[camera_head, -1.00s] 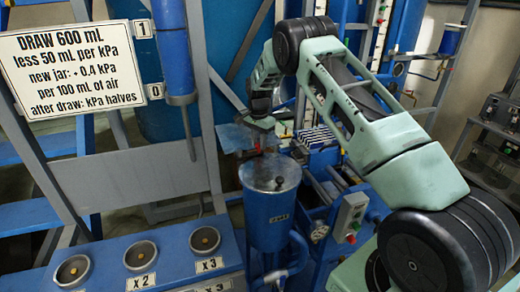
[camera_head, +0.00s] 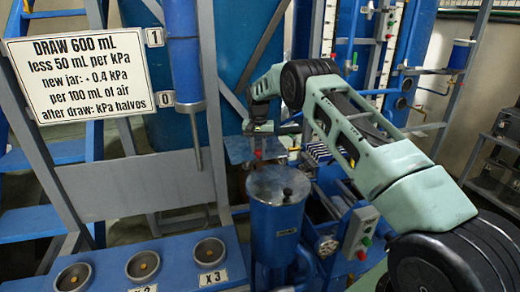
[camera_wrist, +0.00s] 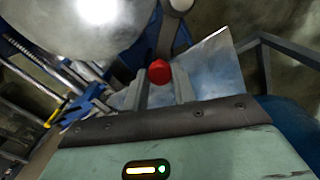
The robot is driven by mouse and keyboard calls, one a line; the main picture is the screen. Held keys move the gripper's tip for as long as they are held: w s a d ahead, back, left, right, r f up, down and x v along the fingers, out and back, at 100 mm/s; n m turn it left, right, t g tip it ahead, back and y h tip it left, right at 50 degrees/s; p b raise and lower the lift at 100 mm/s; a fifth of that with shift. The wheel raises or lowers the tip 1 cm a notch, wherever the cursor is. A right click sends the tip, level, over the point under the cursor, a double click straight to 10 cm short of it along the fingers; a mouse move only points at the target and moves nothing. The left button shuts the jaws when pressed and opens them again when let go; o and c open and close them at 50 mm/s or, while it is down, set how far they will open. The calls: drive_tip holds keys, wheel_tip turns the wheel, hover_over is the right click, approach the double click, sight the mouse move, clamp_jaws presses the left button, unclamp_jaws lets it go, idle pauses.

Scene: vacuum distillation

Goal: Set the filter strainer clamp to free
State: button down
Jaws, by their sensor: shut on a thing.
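A blue upright canister (camera_head: 275,232) with a round grey lid (camera_head: 270,180) stands in the middle of the head view; its small label is unreadable. The grey lid also fills the upper left of the wrist view (camera_wrist: 70,30). My gripper (camera_head: 257,152) is just behind the lid, pointing down. In the wrist view, it (camera_wrist: 163,88) is shut on a red-tipped part (camera_wrist: 159,71), likely the clamp handle. The fingers hide the rest of this part, and I cannot tell the clamp's setting. A pale, shiny flat plate (camera_wrist: 210,65) lies beyond the fingers.
A white sign (camera_head: 80,75) hangs at the left. Below it is a blue bench with round sockets (camera_head: 142,265). A small control box with buttons (camera_head: 358,232) stands right of the canister. A blue column with a rod (camera_head: 183,60) rises behind the bench.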

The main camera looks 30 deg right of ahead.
sight(258, 150)
idle(0.4)
drive_tip(key=c, duration=1.1)
unclamp_jaws()
drive_tip(key=shift+c, duration=0.2)
drive_tip(key=shift+r, duration=0.15)
wheel_tip(258, 150, up, 17)
drive_tip(key=b, duration=0.1)
drive_tip(key=shift+b, duration=0.4)
drive_tip(key=shift+r, duration=0.1)
